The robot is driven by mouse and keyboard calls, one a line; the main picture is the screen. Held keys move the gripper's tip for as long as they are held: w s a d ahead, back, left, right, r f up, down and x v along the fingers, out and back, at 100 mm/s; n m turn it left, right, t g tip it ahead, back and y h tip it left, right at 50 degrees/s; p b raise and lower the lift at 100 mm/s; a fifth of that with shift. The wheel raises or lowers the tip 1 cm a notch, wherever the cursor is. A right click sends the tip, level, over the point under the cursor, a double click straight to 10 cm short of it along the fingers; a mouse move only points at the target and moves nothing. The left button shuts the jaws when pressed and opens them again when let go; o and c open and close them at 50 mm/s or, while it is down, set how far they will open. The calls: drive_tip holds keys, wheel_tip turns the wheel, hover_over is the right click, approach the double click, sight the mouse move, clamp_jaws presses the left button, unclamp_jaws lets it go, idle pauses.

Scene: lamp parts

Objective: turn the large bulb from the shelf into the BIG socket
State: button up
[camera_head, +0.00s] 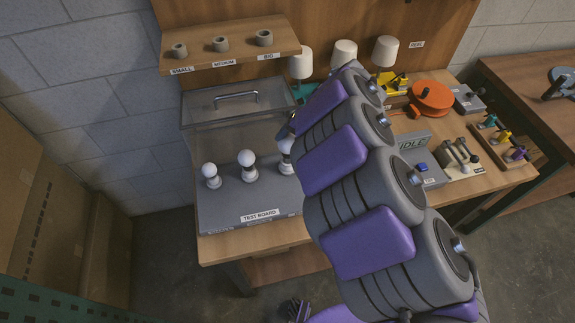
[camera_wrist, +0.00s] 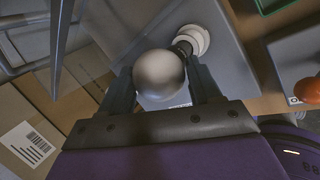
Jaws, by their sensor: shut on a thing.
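The large bulb's round globe (camera_wrist: 160,74) sits between the two fingers of my gripper (camera_wrist: 158,88) in the wrist view, and the jaws are shut on it. Its dark neck points to a white round socket (camera_wrist: 194,40) on the grey board. I cannot tell how deep it sits in there. In the head view the bulb (camera_head: 285,146) shows as a white patch above the board's right socket, partly behind my arm. My gripper is mostly hidden there. The shelf (camera_head: 225,60) carries three ring holders, and the BIG one (camera_head: 264,38) looks empty.
Two smaller bulbs (camera_head: 211,172) (camera_head: 247,160) stand upright on the test board (camera_head: 232,200), left of the large one. A clear lid with a handle (camera_head: 236,98) stands behind them. White lamps, an orange reel (camera_head: 430,95) and a box marked IDLE (camera_head: 413,142) lie to the right.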

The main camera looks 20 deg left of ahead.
drive_tip(key=shift+f, duration=0.55)
drive_tip(key=shift+p, duration=0.85)
idle(0.9)
drive_tip(key=shift+f, duration=0.5)
idle(1.5)
drive_tip(key=shift+o, duration=1.4)
drive_tip(key=shift+c, duration=1.4)
drive_tip(key=shift+s+f+p, duration=0.15)
drive_tip(key=shift+f+p, duration=0.15)
drive_tip(key=shift+p, duration=0.25)
